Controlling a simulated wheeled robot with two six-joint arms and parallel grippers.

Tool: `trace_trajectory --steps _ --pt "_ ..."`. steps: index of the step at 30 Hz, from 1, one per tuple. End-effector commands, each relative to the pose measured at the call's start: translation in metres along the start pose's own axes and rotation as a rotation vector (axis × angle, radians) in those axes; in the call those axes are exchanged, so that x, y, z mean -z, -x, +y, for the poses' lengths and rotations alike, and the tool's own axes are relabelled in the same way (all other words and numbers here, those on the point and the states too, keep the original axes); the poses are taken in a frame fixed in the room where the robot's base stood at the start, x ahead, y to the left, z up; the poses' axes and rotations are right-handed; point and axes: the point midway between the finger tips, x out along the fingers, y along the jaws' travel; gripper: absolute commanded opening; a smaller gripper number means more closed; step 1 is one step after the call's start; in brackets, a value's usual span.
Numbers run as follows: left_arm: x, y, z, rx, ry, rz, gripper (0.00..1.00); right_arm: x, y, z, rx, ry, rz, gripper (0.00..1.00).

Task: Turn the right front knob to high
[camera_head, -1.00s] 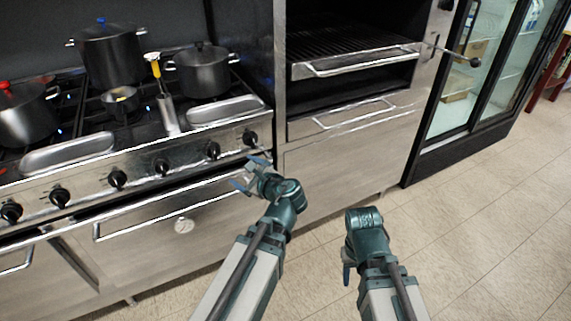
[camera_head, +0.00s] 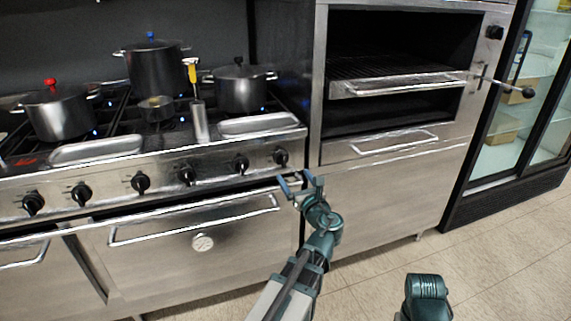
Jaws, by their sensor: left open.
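The range front panel carries a row of black knobs. The rightmost knob (camera_head: 281,157) is near the panel's right end, with another knob (camera_head: 241,165) to its left. The frames do not show which burner each knob serves, and the pointer marks are too small to read. My left gripper (camera_head: 298,182) is open and empty, just below and slightly right of the rightmost knob. Its fingers point up toward the panel, apart from the knob as far as I can see. My right arm shows only a teal joint at the bottom right; its fingers are out of sight.
An oven handle (camera_head: 195,221) runs below the knobs, left of my left gripper. Pots, including one with a blue lid knob (camera_head: 156,70), stand on the range. A broiler with a pulled-out rack (camera_head: 400,85) stands to the right. Open tiled floor lies at lower right.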

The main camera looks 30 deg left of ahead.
Motion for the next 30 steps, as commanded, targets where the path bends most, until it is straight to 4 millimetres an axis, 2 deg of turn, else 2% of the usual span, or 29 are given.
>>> trace_trajectory --steps 1,6,13,19,29,30 --pt "0.0 -0.015 -0.002 -0.003 0.0 0.0 0.94 0.0 0.0 0.0 0.0 0.0 0.0 0.5" --pt "0.0 -0.049 -0.001 -0.003 0.001 0.0 0.94 0.0 0.0 0.0 0.0 0.0 0.0 0.5" --pt "0.0 -0.082 -0.001 -0.001 0.001 0.001 0.94 0.0 0.0 0.0 0.0 0.0 0.0 0.5" --pt "0.0 -0.094 -0.001 0.0 0.002 0.001 0.94 0.0 0.0 0.0 0.0 0.0 0.0 0.5" --pt "0.0 -0.095 0.0 0.001 0.002 0.001 0.94 0.0 0.0 0.0 0.0 0.0 0.0 0.5" --pt "0.0 -0.095 0.0 0.0 0.002 0.001 0.87 0.0 0.0 0.0 0.0 0.0 0.0 0.5"
